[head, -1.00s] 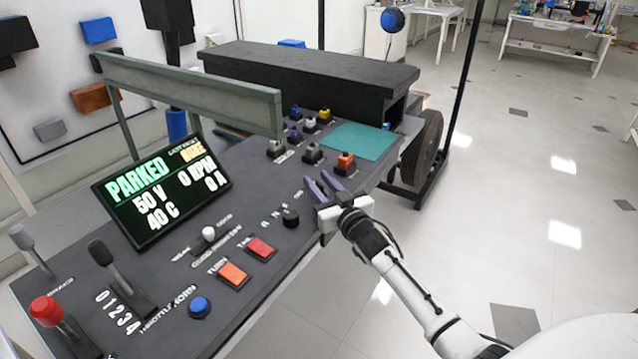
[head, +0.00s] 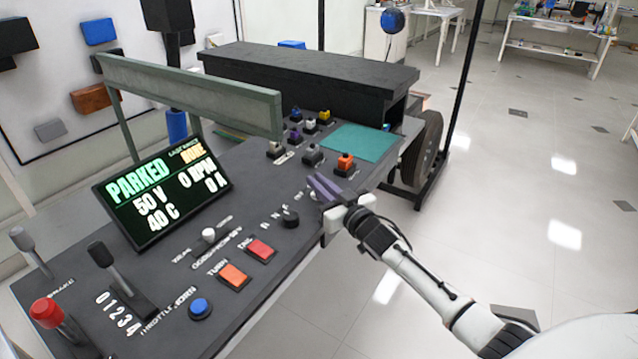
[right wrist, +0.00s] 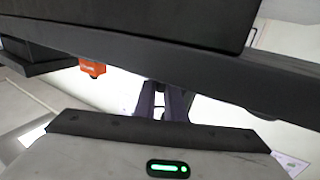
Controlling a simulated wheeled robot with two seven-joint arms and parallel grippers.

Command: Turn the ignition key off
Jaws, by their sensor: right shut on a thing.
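My right gripper (head: 326,188) is at the right end of the dark console, its two purple fingers close together. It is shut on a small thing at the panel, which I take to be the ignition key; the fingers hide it. In the right wrist view the fingers (right wrist: 164,104) point at the dark console edge, and the key cannot be made out there. The display (head: 160,190) reads PARKED, 50 V, 0 RPM, 40 C, 0 A. My left gripper is not in view.
Close by are a black knob (head: 290,219), an orange-topped switch (head: 345,163) and a teal pad (head: 357,143). Red (head: 260,249) and orange (head: 233,274) buttons, a blue button (head: 200,308) and levers stand to the left. Open floor lies on the right.

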